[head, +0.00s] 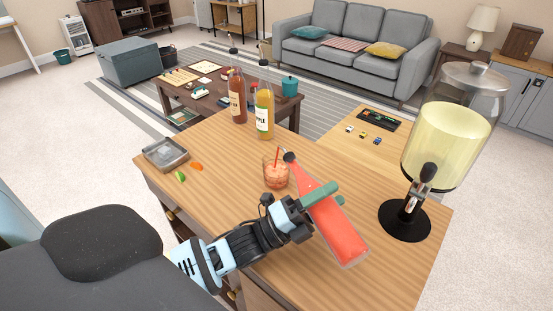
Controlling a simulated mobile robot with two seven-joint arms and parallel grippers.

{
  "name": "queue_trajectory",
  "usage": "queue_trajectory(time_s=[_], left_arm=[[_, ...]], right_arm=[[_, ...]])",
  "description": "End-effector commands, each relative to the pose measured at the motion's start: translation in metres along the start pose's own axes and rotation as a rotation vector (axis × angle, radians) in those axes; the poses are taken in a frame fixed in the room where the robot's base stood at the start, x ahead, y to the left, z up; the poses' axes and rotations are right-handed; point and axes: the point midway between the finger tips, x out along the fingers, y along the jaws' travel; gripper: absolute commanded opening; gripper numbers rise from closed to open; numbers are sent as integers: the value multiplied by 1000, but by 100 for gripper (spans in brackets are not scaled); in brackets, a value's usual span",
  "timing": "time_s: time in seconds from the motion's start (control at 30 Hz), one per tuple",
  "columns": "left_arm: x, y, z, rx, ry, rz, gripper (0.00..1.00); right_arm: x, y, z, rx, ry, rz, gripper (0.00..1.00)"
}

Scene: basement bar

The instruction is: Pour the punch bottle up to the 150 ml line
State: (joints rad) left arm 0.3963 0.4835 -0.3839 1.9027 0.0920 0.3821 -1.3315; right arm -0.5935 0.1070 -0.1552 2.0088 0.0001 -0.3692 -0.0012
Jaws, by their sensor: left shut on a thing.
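My left gripper (322,197) is shut on a red punch bottle (338,228) above the wooden counter. The bottle is tilted, its dark mouth (289,157) at the upper left and its base at the lower right. A short clear glass (276,174) with reddish drink stands on the counter, just left of the bottle's neck. A thin red line, perhaps a straw, rises at its rim. I cannot make out a 150 ml line or whether liquid is flowing. My right gripper is not in view.
A drink dispenser (445,145) of pale yellow liquid stands right on the counter (240,170). A grey tray (165,153) and green and orange pieces lie left.

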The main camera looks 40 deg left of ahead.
Motion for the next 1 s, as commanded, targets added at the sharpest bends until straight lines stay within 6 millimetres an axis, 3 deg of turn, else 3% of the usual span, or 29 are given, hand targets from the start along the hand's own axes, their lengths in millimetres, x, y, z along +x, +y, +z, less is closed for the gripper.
queue_trajectory(time_s=[0.67,0.77,0.87,1.0], left_arm=[[0,-1,0,5,3,-5,6],[-3,6,-2,76,44,1,6],[-2,4,-11,183,99,5,6],[-2,4,-7,253,132,7,6]], right_arm=[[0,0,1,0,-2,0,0],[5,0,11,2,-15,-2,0],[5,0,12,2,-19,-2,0],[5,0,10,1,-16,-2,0]])
